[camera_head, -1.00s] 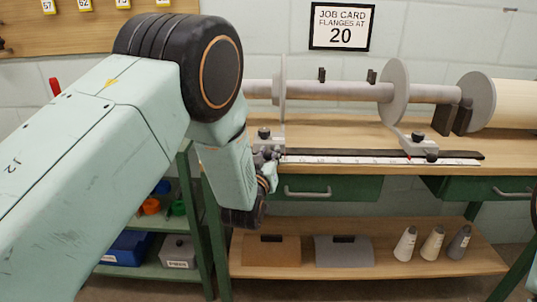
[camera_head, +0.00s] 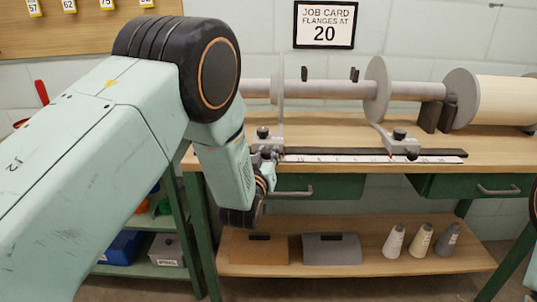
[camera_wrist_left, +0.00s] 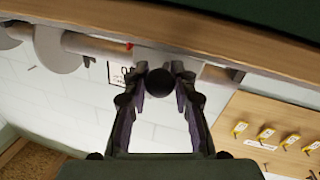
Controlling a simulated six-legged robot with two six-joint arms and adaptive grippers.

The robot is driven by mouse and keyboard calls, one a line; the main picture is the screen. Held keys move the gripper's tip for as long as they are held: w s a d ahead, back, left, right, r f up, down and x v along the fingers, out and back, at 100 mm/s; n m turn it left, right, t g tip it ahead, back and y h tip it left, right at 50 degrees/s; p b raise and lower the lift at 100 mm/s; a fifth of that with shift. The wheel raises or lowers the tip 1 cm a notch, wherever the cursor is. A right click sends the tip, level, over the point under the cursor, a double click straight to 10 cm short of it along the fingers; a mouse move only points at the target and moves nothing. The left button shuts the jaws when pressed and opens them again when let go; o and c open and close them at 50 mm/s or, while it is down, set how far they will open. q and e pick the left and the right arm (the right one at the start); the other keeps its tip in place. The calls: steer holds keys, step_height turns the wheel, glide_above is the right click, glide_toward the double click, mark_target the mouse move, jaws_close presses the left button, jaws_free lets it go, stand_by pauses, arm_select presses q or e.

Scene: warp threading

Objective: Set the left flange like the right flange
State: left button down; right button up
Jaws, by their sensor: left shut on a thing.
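The left flange (camera_head: 278,95), a thin grey disc seen nearly edge-on, stands on a grey horizontal shaft; a bracket with a dark knob (camera_head: 263,133) is at its foot. My left gripper (camera_head: 268,163) is low at this bracket, partly hidden by my own wrist. In the left wrist view its fingers (camera_wrist_left: 159,88) are shut on a round black knob (camera_wrist_left: 159,82). The right flange (camera_head: 377,90), a larger-looking grey disc, stands farther right; its bracket (camera_head: 400,142) has a black knob by the ruler. My right gripper is not in view.
A white ruler (camera_head: 350,159) and dark rail lie along the bench's (camera_head: 225,158) front. A job card (camera_head: 324,25) reads "FLANGES AT 20". Dark supports (camera_head: 437,117) and a wooden roller (camera_head: 505,101) stand right. The lower shelf (camera_head: 380,262) holds cones and flat pieces.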

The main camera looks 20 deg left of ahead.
arm_select(q)
steer(key=shift+s+a+f, duration=0.15)
steer(key=shift+a+f, duration=0.05)
steer(key=shift+a, duration=0.05)
steer(key=c, duration=1.5)
jaws_free()
steer(key=shift+a, duration=0.1)
steer(key=o, duration=0.4)
steer(key=shift+d+r, duration=0.15)
steer(key=shift+d, duration=0.05)
steer(key=shift+a, duration=0.15)
steer(key=shift+s+d+r, duration=0.1)
steer(key=shift+s+d, duration=0.1)
steer(key=shift+s, duration=0.3)
steer(key=s, duration=1.1)
steer(key=shift+d, duration=0.3)
